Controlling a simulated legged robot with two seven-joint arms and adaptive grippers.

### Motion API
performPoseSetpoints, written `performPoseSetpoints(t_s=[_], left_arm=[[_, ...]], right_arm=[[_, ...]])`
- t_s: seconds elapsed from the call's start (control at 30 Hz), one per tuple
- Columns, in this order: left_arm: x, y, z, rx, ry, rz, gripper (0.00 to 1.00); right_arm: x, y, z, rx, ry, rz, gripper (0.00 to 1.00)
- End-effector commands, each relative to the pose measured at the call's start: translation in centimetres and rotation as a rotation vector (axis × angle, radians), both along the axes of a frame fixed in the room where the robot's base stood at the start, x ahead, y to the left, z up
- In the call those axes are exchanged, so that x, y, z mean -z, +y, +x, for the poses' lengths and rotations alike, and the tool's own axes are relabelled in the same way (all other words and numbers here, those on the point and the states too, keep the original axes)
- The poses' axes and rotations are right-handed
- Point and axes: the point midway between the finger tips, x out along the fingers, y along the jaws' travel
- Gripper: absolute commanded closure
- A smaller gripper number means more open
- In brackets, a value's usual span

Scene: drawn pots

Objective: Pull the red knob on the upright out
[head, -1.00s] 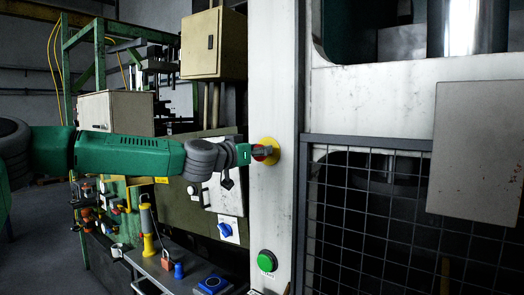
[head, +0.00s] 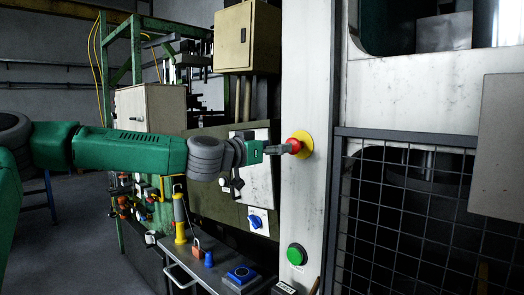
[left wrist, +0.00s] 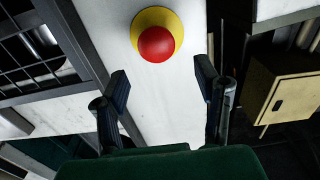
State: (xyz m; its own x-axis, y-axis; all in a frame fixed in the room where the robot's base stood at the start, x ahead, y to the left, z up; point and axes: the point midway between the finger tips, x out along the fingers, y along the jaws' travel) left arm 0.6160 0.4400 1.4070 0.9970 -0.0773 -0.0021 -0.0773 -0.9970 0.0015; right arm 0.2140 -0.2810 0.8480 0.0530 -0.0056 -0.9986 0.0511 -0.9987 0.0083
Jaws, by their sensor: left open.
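The red knob (head: 294,146) sits on a round yellow plate (head: 306,143) on the pale upright (head: 306,80). In the left wrist view the red knob (left wrist: 157,44) shows whole, beyond the fingertips and a little left of the middle between them. My left gripper (head: 283,149) comes in from the left at knob height, just left of the knob. In the left wrist view my left gripper (left wrist: 162,82) has its two fingers wide apart with nothing between them. My right gripper is not in view.
A green button (head: 296,254) is lower on the upright. A dark mesh guard (head: 420,215) stands to the right. A blue rotary switch (head: 256,222) and a bench with a padlock (head: 197,248) are below my left arm. A beige cabinet (head: 246,38) hangs above.

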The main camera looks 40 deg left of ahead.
Motion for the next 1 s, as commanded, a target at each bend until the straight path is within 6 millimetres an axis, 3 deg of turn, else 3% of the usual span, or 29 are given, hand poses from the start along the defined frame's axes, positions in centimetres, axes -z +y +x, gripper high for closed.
performPoseSetpoints(t_s=[0.2,0.4,1.0], left_arm=[[0.1,0.5,-3.0,-0.003,-0.001,-0.011,0.43],[0.1,0.5,-4.4,-0.003,-0.001,-0.006,0.43],[0.2,0.4,-4.8,-0.001,0.002,-0.001,0.43]], right_arm=[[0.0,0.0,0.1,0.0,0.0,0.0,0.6],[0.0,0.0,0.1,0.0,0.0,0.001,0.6],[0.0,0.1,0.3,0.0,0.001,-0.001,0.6]])
